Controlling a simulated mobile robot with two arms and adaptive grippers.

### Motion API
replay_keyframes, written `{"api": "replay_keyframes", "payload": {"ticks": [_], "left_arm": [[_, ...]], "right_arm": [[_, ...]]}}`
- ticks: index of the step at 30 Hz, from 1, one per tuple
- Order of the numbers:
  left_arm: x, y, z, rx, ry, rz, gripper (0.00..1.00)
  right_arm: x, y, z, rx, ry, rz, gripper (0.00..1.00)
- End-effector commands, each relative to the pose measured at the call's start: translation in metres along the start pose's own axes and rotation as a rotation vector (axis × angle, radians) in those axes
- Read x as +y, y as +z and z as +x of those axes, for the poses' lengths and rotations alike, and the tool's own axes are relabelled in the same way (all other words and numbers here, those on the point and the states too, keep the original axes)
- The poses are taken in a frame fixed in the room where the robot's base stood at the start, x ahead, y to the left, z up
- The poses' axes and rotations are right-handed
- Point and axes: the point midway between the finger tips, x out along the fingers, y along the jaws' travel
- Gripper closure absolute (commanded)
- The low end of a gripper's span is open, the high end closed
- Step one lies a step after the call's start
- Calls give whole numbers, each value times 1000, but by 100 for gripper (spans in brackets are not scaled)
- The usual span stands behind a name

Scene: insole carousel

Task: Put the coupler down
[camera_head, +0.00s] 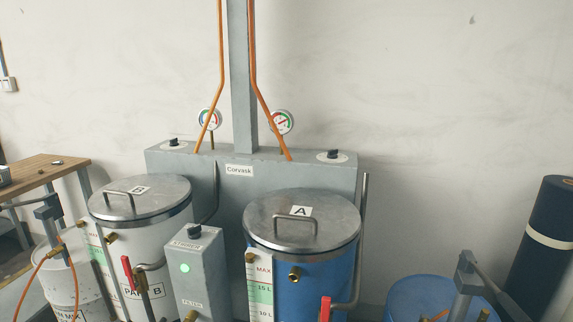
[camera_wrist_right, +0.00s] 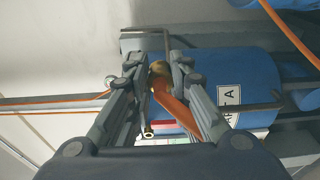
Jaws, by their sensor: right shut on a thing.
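In the right wrist view, my right gripper (camera_wrist_right: 158,66) is shut on a brass coupler (camera_wrist_right: 158,68) at its fingertips. An orange hose (camera_wrist_right: 172,105) runs from the coupler back between the fingers. The blue tank A (camera_wrist_right: 205,65) is behind the fingers, its label (camera_wrist_right: 230,100) on the right. Whether the coupler touches anything beyond the fingertips, I cannot tell. In the head view, tank A (camera_head: 262,268) stands right of centre with a brass port (camera_head: 294,273) near its top. Neither gripper shows in the head view.
The white tank B (camera_head: 150,243) and a grey box with a green light (camera_head: 200,275) stand left of tank A. A red valve handle (camera_head: 325,308) and grey pipe are at its right. A blue drum (camera_head: 415,295) with a grey pump and a dark blue roll (camera_head: 545,245) are at right.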

Motion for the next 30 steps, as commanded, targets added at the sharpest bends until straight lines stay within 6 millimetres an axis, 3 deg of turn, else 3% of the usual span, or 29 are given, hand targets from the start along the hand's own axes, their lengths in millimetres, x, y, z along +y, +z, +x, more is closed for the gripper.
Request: {"api": "replay_keyframes", "payload": {"ticks": [1, 6, 12, 30], "left_arm": [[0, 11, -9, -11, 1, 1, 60], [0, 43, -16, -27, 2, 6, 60], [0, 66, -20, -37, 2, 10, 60], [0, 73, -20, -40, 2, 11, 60]], "right_arm": [[19, -14, -20, 22, -4, 3, 100], [64, -48, -72, 69, -3, 3, 100], [99, -64, -105, 87, -1, 1, 100], [106, -67, -112, 90, 1, -1, 100]]}}
